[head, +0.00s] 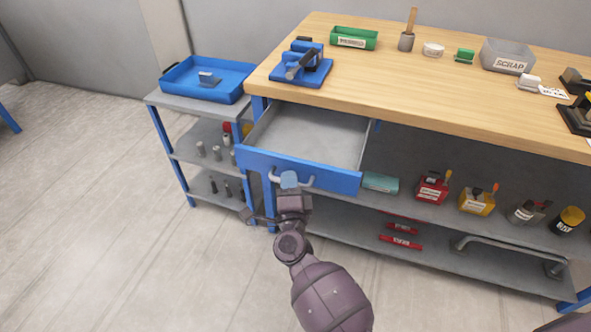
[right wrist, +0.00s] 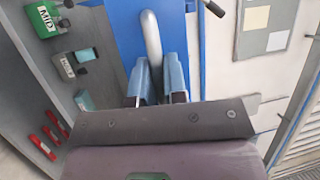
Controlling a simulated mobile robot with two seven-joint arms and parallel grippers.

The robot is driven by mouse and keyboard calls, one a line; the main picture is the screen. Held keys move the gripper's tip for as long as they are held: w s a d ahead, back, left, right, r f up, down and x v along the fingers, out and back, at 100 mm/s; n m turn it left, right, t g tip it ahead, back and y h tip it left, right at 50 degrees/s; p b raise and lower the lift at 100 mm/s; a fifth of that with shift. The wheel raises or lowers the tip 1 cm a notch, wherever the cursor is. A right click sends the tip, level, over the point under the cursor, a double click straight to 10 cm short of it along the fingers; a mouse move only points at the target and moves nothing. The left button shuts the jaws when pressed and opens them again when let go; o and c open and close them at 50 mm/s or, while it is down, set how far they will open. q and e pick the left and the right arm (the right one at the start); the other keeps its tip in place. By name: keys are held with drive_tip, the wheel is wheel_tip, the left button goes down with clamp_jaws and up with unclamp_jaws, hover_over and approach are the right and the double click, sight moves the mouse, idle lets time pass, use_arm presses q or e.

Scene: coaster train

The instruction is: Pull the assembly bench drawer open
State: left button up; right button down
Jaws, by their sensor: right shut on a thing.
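The assembly bench (head: 421,88) has a wooden top and a blue frame. Its drawer (head: 322,138) stands pulled out, with a blue front and a bare grey inside that looks empty. A grey bar handle (head: 308,181) is on the drawer front. My right gripper (head: 289,181) is at the handle. In the right wrist view the two blue fingertips (right wrist: 160,78) are shut on the handle (right wrist: 151,36), one on each side of it. My left gripper is not in view.
A grey side cart (head: 192,137) with a blue tray (head: 208,79) stands left of the drawer. The shelf under the bench holds a teal box (head: 380,182), a red container (head: 432,188) and other items. The floor at left is clear.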

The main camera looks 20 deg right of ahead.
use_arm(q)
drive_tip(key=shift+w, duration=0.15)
use_arm(e)
drive_tip(key=shift+s+a, duration=0.2)
drive_tip(key=shift+s, duration=0.1)
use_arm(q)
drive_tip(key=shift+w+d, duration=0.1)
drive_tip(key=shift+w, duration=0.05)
use_arm(e)
drive_tip(key=c, duration=1.2)
unclamp_jaws()
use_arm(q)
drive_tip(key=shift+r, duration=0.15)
use_arm(e)
drive_tip(key=v, duration=1.1)
